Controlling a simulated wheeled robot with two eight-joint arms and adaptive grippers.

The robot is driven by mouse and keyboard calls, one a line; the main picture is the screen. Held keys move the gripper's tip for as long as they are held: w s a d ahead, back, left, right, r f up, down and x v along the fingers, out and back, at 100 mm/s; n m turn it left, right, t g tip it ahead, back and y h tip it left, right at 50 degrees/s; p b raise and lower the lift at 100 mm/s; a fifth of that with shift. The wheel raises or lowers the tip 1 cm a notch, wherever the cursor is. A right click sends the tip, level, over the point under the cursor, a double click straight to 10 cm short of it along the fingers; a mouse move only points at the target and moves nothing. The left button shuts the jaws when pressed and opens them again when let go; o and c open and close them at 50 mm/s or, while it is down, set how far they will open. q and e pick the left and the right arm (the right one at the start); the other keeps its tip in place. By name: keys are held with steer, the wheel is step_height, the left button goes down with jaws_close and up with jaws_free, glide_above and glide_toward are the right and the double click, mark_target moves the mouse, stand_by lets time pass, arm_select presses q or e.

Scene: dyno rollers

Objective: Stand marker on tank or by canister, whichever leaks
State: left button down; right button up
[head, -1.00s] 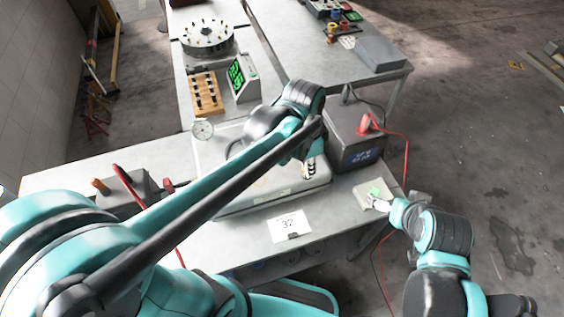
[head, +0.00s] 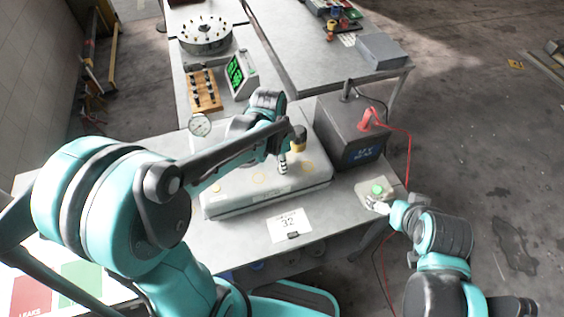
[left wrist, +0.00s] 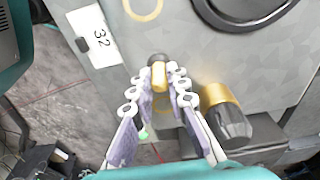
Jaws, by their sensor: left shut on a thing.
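The grey tank (head: 225,205) is a flat box on the bench with yellow rings marked on its top and a round gauge (head: 200,125) at its back left corner. My left gripper (head: 283,167) points down over the tank top. In the left wrist view it is shut on a small yellow piece with a dark end (left wrist: 158,76); I cannot tell whether this is the marker. A brass and black cylinder (left wrist: 226,115) stands beside the fingers, also visible in the head view (head: 297,140).
A card reading 32 (head: 289,224) lies in front of the tank. A dark box (head: 350,130) with a red plug and lead stands to its right. A lit green display (head: 236,75) and wooden rack (head: 203,92) stand behind. A red LEAKS patch (head: 30,297) shows lower left.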

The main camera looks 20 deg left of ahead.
mark_target(278, 171)
arm_select(q)
steer(key=shift+f, duration=0.1)
steer(key=c, duration=1.5)
jaws_free()
steer(key=shift+r, duration=0.2)
step_height(278, 171, up, 11)
steer(key=a+p, duration=0.1)
steer(key=p, duration=0.2)
steer(key=s+a+n+t, duration=0.1)
steer(key=s+n+t, duration=0.2)
steer(key=s+n, duration=0.2)
steer(key=s+a+n+t+y, duration=0.1)
steer(key=s+a+n+t, duration=0.1)
steer(key=s+n, duration=0.3)
steer(key=shift+s+a+n+t, duration=0.15)
steer(key=shift+a+n+t, duration=0.15)
steer(key=shift+n+t, duration=0.35)
